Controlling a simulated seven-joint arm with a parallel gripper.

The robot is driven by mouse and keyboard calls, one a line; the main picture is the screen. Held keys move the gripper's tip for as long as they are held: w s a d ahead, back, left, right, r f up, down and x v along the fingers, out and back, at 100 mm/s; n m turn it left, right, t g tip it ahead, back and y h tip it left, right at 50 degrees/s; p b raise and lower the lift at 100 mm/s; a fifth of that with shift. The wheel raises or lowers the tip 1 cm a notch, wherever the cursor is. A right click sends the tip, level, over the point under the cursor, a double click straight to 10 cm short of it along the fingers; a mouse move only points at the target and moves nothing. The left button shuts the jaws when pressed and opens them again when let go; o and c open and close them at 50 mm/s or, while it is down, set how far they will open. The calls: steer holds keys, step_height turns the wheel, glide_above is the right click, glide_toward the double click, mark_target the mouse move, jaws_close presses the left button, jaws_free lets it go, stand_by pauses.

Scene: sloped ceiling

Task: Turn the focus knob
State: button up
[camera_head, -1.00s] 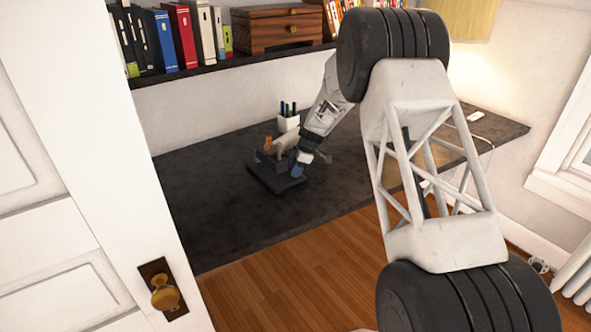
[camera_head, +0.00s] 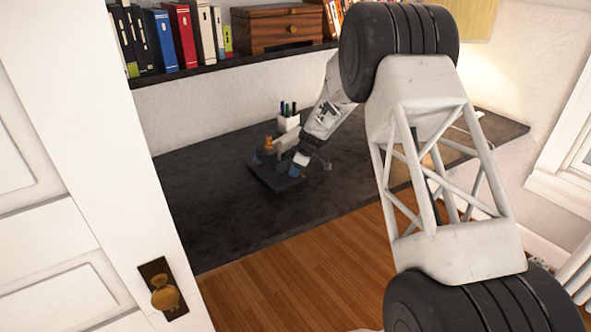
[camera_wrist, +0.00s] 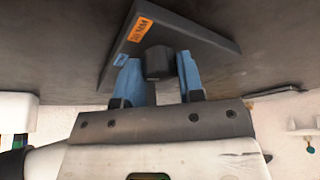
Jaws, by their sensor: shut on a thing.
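The device with the focus knob stands on the dark desk, left of my gripper (camera_head: 294,170) in the head view. It has a flat dark base (camera_head: 264,179), a light body and an orange part (camera_head: 268,143) on top. In the wrist view the dark base (camera_wrist: 205,40) carries an orange label (camera_wrist: 138,29). A short dark round knob (camera_wrist: 157,62) sits between the two blue fingertips of my gripper (camera_wrist: 160,78), which is shut on it. The knob's far side is hidden. In the head view my gripper hides the knob.
A white pen cup (camera_head: 288,122) stands on the desk (camera_head: 215,190) just behind the device. A shelf above holds books (camera_head: 185,35) and a wooden box (camera_head: 278,27). A white door (camera_head: 60,180) fills the left. The desk's left part is clear.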

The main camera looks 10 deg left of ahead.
steer(key=shift+m+t, duration=0.4)
steer(key=shift+m, duration=0.6)
steer(key=o, duration=0.9)
steer(key=shift+v, duration=3.9)
steer(key=shift+s, duration=0.1)
